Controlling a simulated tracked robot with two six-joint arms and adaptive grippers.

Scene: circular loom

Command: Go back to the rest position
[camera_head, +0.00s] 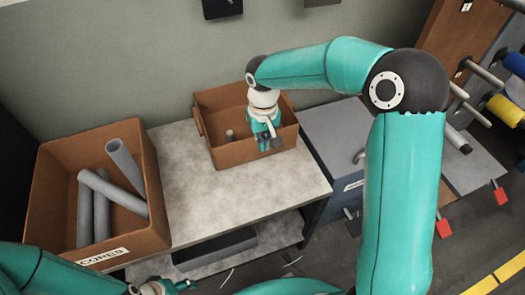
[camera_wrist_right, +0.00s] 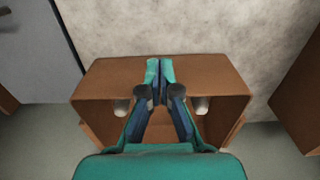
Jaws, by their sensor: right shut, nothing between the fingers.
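My right gripper (camera_head: 268,142) hangs over the small brown box (camera_head: 222,157) on the table. It points down, near the box's front wall. In the right wrist view its two fingertips (camera_wrist_right: 160,70) are together, with nothing between them. The same view shows two pale cylinder ends (camera_wrist_right: 121,107) inside the box, one on each side of the fingers.
A large brown box labelled CORES (camera_head: 150,190) holds several grey tubes (camera_head: 100,207) at the left. The grey table top (camera_head: 235,197) between the boxes is bare. A grey cabinet (camera_head: 335,130) stands right of the table. A rack with coloured spools (camera_head: 507,110) is at the far right.

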